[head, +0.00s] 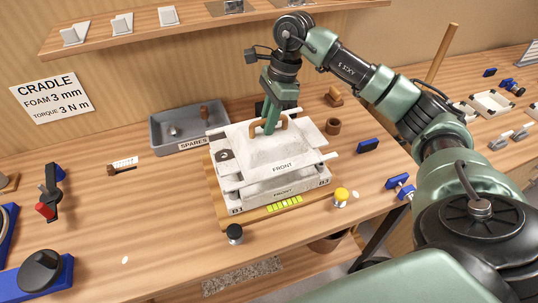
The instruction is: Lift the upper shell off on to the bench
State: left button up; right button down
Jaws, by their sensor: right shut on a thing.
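The upper shell (290,158) is a white block with a raised middle, a "FRONT" label and a wooden handle on top. It sits over the white lower shell (305,188), also marked "FRONT", on a wooden board. A dark gap shows between the two along the front; I cannot tell whether they touch. My right gripper (270,127) comes down from above and is shut on the wooden handle of the upper shell. My left gripper is not in view.
A grey tray (160,136) labelled "SPARES" stands behind left. A black-topped knob (235,233) and a yellow-topped knob (340,196) stand at the front of the board. Blue clamps (368,146) lie to the right.

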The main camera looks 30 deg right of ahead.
jog(key=shift+r, duration=0.2)
jog(key=shift+r+p, duration=1.6)
jog(key=shift+r, duration=0.85)
jog(key=shift+a, duration=0.1)
